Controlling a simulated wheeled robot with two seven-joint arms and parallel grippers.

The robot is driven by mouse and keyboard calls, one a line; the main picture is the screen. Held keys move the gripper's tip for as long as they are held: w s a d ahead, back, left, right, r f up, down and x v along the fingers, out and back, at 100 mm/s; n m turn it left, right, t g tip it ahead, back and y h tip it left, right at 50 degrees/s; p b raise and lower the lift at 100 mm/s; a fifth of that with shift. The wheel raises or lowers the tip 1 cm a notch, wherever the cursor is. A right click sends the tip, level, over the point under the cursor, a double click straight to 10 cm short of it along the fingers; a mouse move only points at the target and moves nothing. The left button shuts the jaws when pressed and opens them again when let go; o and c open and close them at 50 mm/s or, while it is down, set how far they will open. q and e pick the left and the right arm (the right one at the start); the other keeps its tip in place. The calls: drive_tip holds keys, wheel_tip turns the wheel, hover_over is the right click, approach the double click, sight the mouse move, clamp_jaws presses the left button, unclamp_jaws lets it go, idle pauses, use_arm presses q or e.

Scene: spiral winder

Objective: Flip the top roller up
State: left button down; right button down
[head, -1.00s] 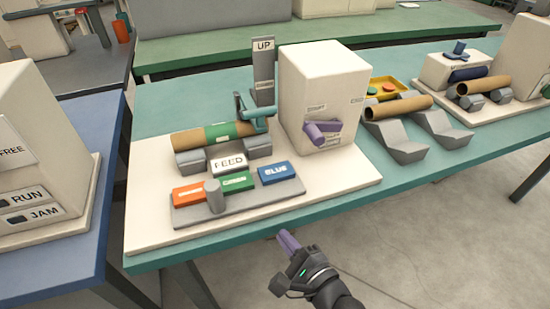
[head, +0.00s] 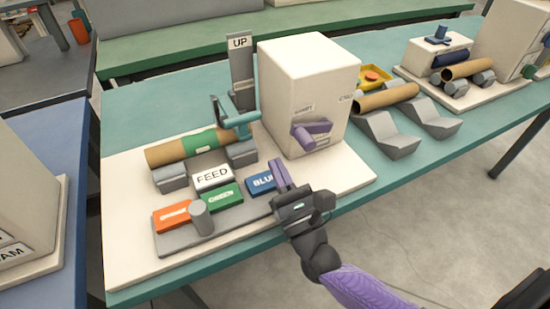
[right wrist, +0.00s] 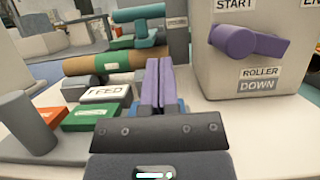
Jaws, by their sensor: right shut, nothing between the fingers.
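The teal top roller (head: 240,122) rests over the right part of a brown tube (head: 172,150) with a green band. It also shows in the right wrist view (right wrist: 138,13). A grey post (head: 241,75) with an "UP" plate stands behind it. A purple lever (head: 313,129) sits on the front of the white box (head: 310,75); in the right wrist view, labels reading "START" and "ROLLER DOWN" (right wrist: 258,80) are near it. My right gripper (head: 278,172) is shut and empty, above the board's front by the blue block, in front of and below the roller and lever. My left gripper is out of view.
Orange (head: 174,215), green (head: 222,198) and blue (head: 261,183) blocks and a grey knob (head: 201,218) sit on a grey plate at the front. A "FEED" block (head: 212,177) is behind them. Grey cradles and another tube (head: 386,98) stand right of the box.

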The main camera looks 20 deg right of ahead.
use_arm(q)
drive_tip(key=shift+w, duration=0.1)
use_arm(e)
drive_tip(key=x, duration=0.7)
drive_tip(key=shift+w, duration=0.2)
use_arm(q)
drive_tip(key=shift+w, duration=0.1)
use_arm(e)
drive_tip(key=shift+r, duration=0.15)
